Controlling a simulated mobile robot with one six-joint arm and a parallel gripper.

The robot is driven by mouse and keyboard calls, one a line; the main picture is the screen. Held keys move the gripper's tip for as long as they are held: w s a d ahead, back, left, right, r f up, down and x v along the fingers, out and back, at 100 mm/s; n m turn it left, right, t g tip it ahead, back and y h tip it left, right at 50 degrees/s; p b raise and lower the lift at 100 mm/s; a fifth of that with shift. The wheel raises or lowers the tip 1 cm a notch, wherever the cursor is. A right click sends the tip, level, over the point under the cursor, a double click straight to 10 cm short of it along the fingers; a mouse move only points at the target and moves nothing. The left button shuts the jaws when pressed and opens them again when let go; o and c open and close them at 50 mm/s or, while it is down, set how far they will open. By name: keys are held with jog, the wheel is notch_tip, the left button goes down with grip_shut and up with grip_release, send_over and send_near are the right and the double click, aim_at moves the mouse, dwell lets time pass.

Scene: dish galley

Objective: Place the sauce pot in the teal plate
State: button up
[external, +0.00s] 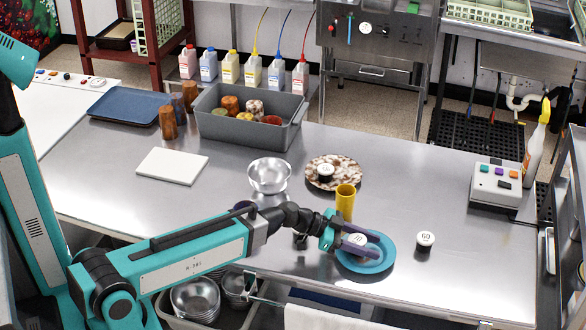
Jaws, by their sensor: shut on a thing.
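The sauce pot (357,240) is a small dark pot with a white, marked lid. My gripper (359,244) is shut on it, with its dark fingers on either side. The pot is over the teal plate (378,265), a round blue-teal plate near the table's front edge. The fingers hide the pot's lower part, so I cannot tell if it touches the plate. A similar dark pot with a white marked lid (425,241) stands on the table right of the plate. Another similar pot (325,172) sits on the brown-and-white speckled plate (348,166).
A yellow cup (345,200) stands close behind my gripper. A metal bowl (269,175), a white board (172,166) and a grey bin of cups (250,132) are to the left. A button box (497,184) is at the right. Open table lies right of the teal plate.

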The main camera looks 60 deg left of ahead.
aim_at(355, 239)
jog(key=shift+f+b, duration=0.5)
jog(key=shift+b, duration=0.5)
jog(key=o, duration=0.8)
jog(key=shift+c, duration=0.2)
jog(key=shift+r+p, duration=0.6)
jog(key=shift+p, duration=0.5)
jog(key=shift+s+a+b, duration=0.3)
jog(key=shift+s+b, duration=0.1)
jog(key=shift+s, duration=0.15)
jog(key=v, duration=0.4)
jog(key=shift+r, duration=0.15)
jog(key=shift+a+r+p, duration=0.1)
jog(key=shift+r+p, duration=0.05)
jog(key=shift+p, duration=1)
jog(key=p+v, duration=0.1)
jog(key=p, duration=0.4)
jog(key=shift+s+a+r, duration=0.15)
jog(key=shift+s+a, duration=0.05)
jog(key=shift+s, duration=0.1)
jog(key=shift+s+p, duration=0.15)
jog(key=shift+p, duration=0.4)
